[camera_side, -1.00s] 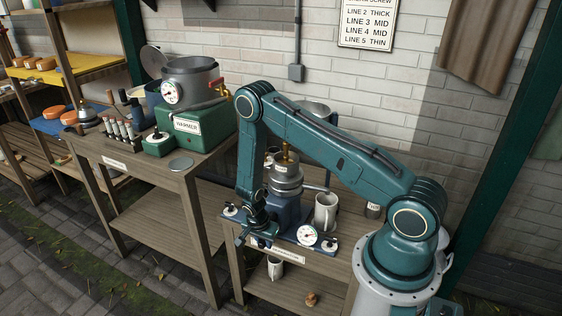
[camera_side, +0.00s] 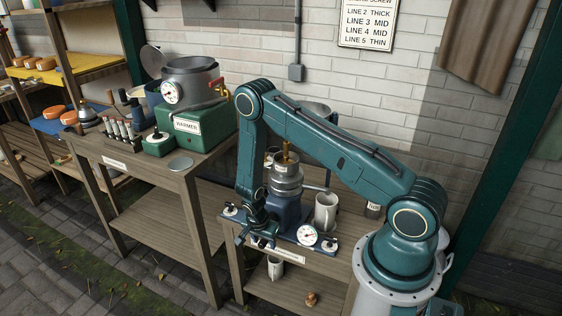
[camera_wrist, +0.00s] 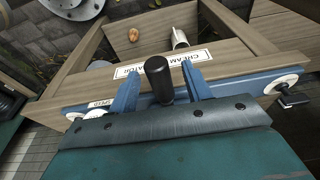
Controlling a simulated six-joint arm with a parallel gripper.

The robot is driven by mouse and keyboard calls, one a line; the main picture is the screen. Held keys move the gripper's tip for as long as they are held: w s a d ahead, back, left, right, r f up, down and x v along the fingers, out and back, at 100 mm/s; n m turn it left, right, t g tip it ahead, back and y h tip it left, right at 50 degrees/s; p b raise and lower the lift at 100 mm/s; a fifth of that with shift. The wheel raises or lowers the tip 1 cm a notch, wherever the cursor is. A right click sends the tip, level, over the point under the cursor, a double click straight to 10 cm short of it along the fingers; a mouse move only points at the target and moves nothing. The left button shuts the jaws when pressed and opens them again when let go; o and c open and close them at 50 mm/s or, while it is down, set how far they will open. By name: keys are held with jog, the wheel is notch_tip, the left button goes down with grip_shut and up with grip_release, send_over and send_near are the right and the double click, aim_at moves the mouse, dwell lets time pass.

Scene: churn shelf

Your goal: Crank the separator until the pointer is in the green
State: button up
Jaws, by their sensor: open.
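The separator (camera_side: 288,183) stands on the near bench, with a silver bowl, a brass top and a blue base. Its round white dial (camera_side: 307,235) sits low at the front; the needle is too small to read surely. My gripper (camera_side: 258,241) is low at the front left of the separator. In the wrist view, the black crank handle (camera_wrist: 158,79) stands between my two blue fingers (camera_wrist: 161,88). The fingers are open, with a gap visible on each side of the handle. The crank arm is hidden.
A white label reading cream separator (camera_wrist: 162,64) is on the bench front edge. A black knob (camera_wrist: 291,98) is at the right of the wrist view. A metal mug (camera_side: 326,212) stands right of the separator. The warmer (camera_side: 188,125) is on the bench to the left.

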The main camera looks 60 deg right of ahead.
jog(key=shift+v, duration=3.7)
jog(key=shift+r, duration=0.1)
jog(key=shift+r, duration=0.2)
jog(key=s+a+r+n+t+y, duration=0.1)
jog(key=a+r+n, duration=0.25)
jog(key=r, duration=0.95)
jog(key=s+a+r+n+t, duration=0.15)
jog(key=r+n, duration=0.25)
jog(key=r, duration=0.9)
jog(key=s+a+r+n+t, duration=0.1)
jog(key=s+a+r+n, duration=0.2)
jog(key=s+r+n, duration=0.2)
jog(key=s+a+r+n+t+y, duration=0.1)
jog(key=s+a+r+n+t, duration=0.1)
jog(key=s+r+n, duration=0.3)
jog(key=s+a+r, duration=0.1)
jog(key=s+r, duration=0.3)
jog(key=s, duration=0.3)
jog(key=shift+s+a+y, duration=0.25)
jog(key=shift+s+y, duration=0.05)
jog(key=shift+s, duration=0.1)
jog(key=shift+n, duration=0.25)
